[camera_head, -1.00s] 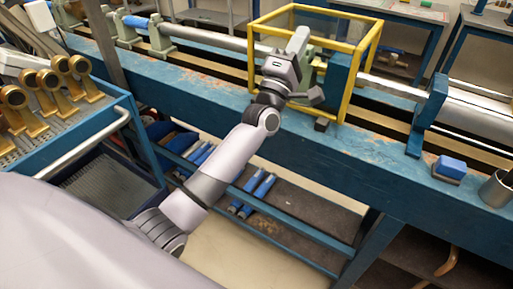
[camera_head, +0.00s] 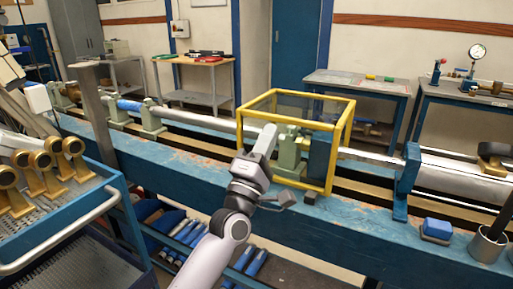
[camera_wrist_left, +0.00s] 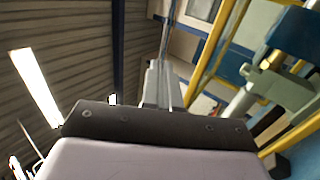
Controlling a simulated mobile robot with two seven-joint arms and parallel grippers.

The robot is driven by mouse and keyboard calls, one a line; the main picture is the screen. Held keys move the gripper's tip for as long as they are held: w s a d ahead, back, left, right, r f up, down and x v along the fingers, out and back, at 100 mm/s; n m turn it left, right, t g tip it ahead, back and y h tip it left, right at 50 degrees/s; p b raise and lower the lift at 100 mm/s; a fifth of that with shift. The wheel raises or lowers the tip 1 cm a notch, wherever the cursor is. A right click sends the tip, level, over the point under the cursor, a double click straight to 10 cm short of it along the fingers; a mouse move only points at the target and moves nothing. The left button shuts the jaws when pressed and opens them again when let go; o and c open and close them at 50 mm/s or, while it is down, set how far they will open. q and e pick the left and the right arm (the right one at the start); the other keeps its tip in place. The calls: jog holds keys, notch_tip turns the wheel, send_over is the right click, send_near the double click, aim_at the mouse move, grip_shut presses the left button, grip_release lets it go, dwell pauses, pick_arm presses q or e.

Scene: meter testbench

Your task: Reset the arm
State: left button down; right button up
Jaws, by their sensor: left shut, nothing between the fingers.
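My left gripper (camera_head: 265,143) reaches up from the bottom of the head view, in front of the left side of the yellow frame (camera_head: 341,143) on the blue bench. Its fingers are shut with nothing between them. In the left wrist view the gripper (camera_wrist_left: 158,85) points up past the yellow frame (camera_wrist_left: 217,45), with the ceiling behind on the left. A green clamp (camera_head: 290,150) stands inside the frame. The gripper overlaps the frame in the head view; I cannot tell whether they touch. My right gripper is not in view.
The blue bench (camera_head: 190,172) carries a long pipe and a blue upright (camera_head: 407,180). A blue block (camera_head: 436,229) and a metal cup (camera_head: 487,245) stand at right. A blue trolley (camera_head: 100,190) with brass meters (camera_head: 42,172) is at left. Side tables stand behind.

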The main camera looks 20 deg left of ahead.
pick_arm(q)
jog(key=shift+s, duration=2.3)
jog(key=s+f+m+g+h, duration=0.1)
jog(key=s+f+m+g, duration=0.25)
jog(key=f, duration=0.45)
jog(key=s+d+f+m+g, duration=0.15)
jog(key=f+m, duration=0.25)
jog(key=f, duration=0.4)
jog(key=s+f+m+g+h, duration=0.1)
jog(key=s+f+m+g, duration=0.25)
jog(key=f, duration=0.55)
jog(key=s+a+f+m+g+y, duration=0.1)
jog(key=s+f+m+g, duration=0.5)
jog(key=s+f, duration=0.9)
jog(key=a+m+p, duration=0.1)
jog(key=m, duration=0.1)
jog(key=shift+m+y, duration=0.3)
